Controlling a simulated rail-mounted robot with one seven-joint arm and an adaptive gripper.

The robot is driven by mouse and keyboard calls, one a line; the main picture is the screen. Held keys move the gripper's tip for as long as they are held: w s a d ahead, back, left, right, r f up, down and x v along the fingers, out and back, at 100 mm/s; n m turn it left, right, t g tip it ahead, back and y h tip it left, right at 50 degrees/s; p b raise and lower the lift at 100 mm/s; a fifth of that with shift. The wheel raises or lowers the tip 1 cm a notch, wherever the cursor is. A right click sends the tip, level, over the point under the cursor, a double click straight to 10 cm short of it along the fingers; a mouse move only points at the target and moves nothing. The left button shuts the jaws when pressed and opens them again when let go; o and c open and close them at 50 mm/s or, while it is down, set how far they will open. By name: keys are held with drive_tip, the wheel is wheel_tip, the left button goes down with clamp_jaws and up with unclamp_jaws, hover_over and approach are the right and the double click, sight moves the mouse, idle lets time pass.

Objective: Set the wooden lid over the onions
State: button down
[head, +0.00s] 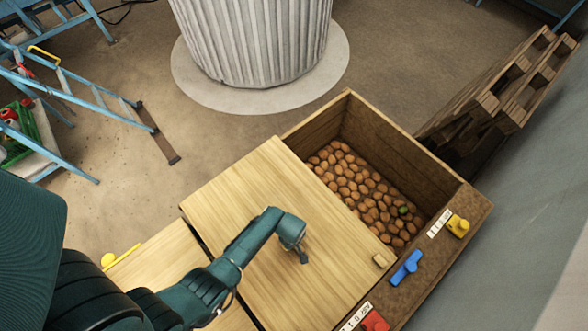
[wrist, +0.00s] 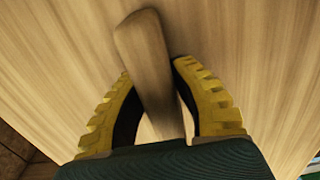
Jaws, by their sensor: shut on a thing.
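The wooden lid (head: 250,200) is a wide pale board lying across part of a brown wooden bin (head: 395,140). In the open part of the bin to its right lie many brown, round onions (head: 350,185), uncovered, with a small green spot among them. My gripper (head: 303,256) is above the lid's middle. In the wrist view, the yellow-padded fingers of my gripper (wrist: 155,85) are closed around an upright wooden handle (wrist: 145,45) on the pale board. The handle is mostly hidden by my gripper in the head view. I cannot tell whether the lid is lifted or resting.
Another pale board (head: 165,265) lies left of the lid. The bin's front ledge carries a yellow clip (head: 457,226), a blue clip (head: 405,268) and a red one (head: 374,322). Pallets (head: 515,85) lean behind right; a ribbed grey column (head: 255,40) stands behind.

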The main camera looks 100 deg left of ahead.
drive_tip(key=shift+s+d+f, duration=0.2)
drive_tip(key=shift+d+f, duration=0.05)
drive_tip(key=shift+d, duration=0.1)
drive_tip(key=c, duration=0.8)
unclamp_jaws()
drive_tip(key=shift+s, duration=0.1)
drive_tip(key=shift+c, duration=0.2)
drive_tip(key=shift+a+r, duration=0.1)
drive_tip(key=shift+a+r, duration=0.1)
drive_tip(key=shift+r, duration=0.15)
wheel_tip(320, 180, up, 12)
drive_tip(key=shift+f, duration=0.2)
drive_tip(key=shift+w, duration=0.2)
